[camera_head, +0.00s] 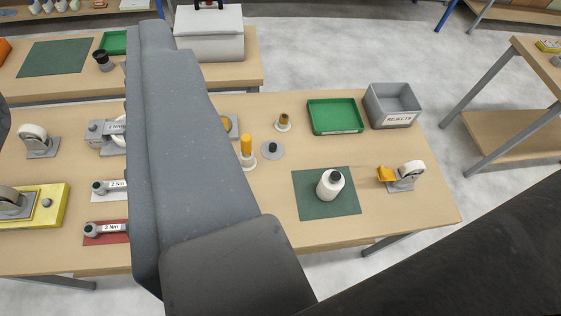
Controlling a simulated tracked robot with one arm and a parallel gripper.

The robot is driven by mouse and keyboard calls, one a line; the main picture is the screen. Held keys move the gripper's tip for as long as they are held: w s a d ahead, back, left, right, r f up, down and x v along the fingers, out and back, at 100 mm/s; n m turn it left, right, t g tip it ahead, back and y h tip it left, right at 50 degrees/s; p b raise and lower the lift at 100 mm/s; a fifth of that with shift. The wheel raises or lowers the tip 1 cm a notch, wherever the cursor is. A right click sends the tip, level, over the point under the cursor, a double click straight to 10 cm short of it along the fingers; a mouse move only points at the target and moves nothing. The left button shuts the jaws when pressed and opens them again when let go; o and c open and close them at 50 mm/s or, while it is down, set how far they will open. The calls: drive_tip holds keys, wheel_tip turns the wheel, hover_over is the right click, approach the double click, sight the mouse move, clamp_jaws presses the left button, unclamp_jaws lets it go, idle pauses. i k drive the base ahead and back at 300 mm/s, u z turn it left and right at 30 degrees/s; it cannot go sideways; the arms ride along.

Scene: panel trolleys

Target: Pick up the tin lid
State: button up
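A flat round grey disc with a dark knob (264,154) lies on the wooden bench, left of centre; it looks like the tin lid, but it is small here and I cannot be sure. It lies flat, just right of an orange-topped white piece (246,148). A big grey part of my arm crosses the left half of the view and hides some of the bench. Dark parts of mine fill the bottom and lower right. I cannot make out my gripper's fingers, and nothing of mine is seen touching the disc.
A green tray (334,117), a grey bin (391,104) and a caster wheel (408,174) are at the right. Torque tools (108,228) lie left of my arm. Bare wood surrounds the disc's right side.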

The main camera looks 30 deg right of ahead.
sight(272, 150)
drive_tip(key=z, duration=0.05)
drive_tip(key=k, duration=0.25)
drive_tip(key=z, duration=0.7)
drive_tip(key=i, duration=0.55)
drive_tip(key=u, duration=0.9)
drive_tip(key=k, duration=0.55)
drive_tip(key=z, duration=0.25)
drive_tip(key=i, duration=1.1)
drive_tip(key=z, duration=0.35)
